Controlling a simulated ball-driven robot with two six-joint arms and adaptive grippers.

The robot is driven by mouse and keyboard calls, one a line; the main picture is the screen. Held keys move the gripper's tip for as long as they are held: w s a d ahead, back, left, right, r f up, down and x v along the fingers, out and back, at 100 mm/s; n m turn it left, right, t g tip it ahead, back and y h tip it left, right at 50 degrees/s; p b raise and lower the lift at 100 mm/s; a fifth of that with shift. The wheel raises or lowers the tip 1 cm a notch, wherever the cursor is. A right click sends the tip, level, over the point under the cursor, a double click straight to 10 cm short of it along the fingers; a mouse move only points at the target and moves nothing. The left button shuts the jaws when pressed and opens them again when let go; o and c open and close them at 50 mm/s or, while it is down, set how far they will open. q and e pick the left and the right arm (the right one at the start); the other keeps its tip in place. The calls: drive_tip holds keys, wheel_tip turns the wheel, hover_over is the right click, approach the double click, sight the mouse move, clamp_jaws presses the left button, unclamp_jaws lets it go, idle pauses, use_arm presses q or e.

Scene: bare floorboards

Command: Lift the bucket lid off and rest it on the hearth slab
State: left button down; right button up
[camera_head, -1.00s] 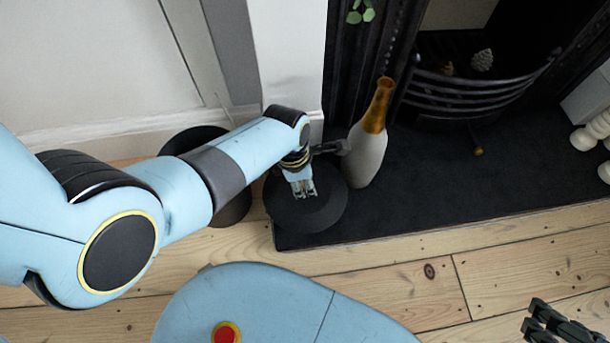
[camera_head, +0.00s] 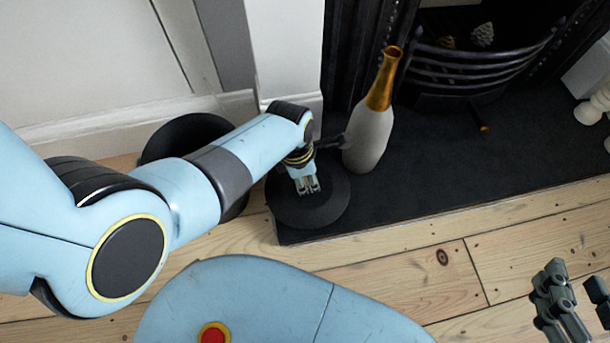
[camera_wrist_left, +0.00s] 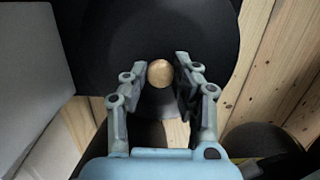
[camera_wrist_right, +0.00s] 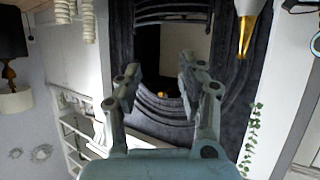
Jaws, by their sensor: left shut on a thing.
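The lid (camera_head: 330,208) is a dark round disc over the front-left corner of the black hearth slab (camera_head: 420,200). Part of it overhangs the slab edge; I cannot tell whether it touches the slab. My left gripper (camera_head: 310,188) is above the lid, shut on its round wooden knob (camera_wrist_left: 160,73). The lid (camera_wrist_left: 212,35) also fills the upper middle of the left wrist view. The dark bucket (camera_head: 180,135) stands left of the slab, mostly hidden behind my left arm. My right gripper (camera_head: 572,293) is open and empty over the floorboards at lower right.
A pale bottle with a gold neck (camera_head: 370,137) stands on the slab just right of my left gripper, close to it. The fireplace grate (camera_head: 480,72) is behind. The slab is clear right of the bottle. A white wall (camera_head: 285,50) borders the left side.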

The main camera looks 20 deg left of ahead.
use_arm(q)
drive_tip(key=shift+f+b, duration=0.65)
drive_tip(key=shift+f, duration=0.1)
use_arm(e)
drive_tip(key=w+a+r+t, duration=0.1)
drive_tip(key=w+r+t, duration=0.3)
drive_tip(key=r, duration=0.4)
drive_tip(key=shift+w+a+n+y, duration=0.25)
drive_tip(key=shift+w+n+y, duration=0.1)
drive_tip(key=shift+n+y, duration=0.05)
use_arm(q)
drive_tip(key=shift+f+b, duration=0.55)
drive_tip(key=shift+f, duration=0.1)
use_arm(e)
drive_tip(key=shift+s+f, duration=0.1)
drive_tip(key=shift+f, duration=0.45)
use_arm(q)
drive_tip(key=c, duration=1)
unclamp_jaws()
drive_tip(key=shift+o, duration=0.2)
